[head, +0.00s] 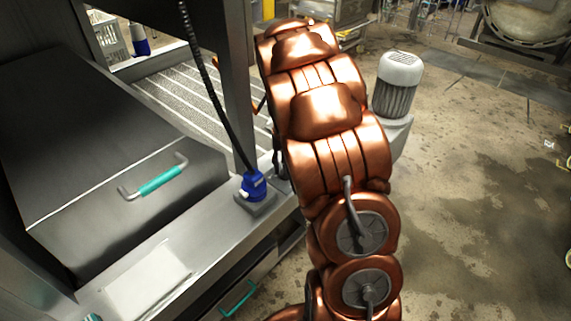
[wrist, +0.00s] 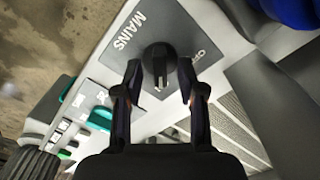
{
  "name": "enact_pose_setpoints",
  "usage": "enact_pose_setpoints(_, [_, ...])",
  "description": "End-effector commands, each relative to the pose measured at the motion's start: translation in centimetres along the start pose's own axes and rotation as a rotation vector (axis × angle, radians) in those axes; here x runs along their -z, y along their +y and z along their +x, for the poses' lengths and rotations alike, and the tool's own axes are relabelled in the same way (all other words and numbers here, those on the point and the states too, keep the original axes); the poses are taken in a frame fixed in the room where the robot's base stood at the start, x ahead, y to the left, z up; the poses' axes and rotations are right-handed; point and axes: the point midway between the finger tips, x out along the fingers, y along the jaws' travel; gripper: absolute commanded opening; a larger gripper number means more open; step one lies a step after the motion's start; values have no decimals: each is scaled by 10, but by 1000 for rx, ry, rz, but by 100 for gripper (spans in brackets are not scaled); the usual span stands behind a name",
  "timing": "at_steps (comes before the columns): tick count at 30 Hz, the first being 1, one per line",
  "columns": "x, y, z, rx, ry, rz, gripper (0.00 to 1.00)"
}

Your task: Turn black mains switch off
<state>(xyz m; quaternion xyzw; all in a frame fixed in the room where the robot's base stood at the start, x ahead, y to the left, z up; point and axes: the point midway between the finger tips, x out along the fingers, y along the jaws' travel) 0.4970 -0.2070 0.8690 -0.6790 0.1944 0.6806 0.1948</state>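The black mains switch (wrist: 159,58) is a round rotary knob with a raised grip bar and a light pointer mark. It sits on a dark grey plate (wrist: 140,22) lettered MAINS, with another partly hidden label at its right. My gripper (wrist: 160,68) is open in the wrist view, with one fingertip on each side of the knob. Gaps show between the fingertips and the knob, so I cannot see contact. In the head view my copper-coloured arm hides the gripper and the switch.
A blue plug (head: 252,186) with a black cable stands on the steel ledge left of my arm. A steel lid (head: 90,130) with a teal handle (head: 160,181) is farther left. A grey motor (head: 397,82) stands right of my arm.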

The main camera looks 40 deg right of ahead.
Motion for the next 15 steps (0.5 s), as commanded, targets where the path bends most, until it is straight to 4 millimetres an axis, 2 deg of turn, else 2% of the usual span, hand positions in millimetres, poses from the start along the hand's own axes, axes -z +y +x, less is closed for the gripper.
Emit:
enact_pose_setpoints(9, [0, 0, 6, 0, 1, 0, 40])
enact_pose_setpoints(15, [0, 0, 6, 0, 2, 0, 20])
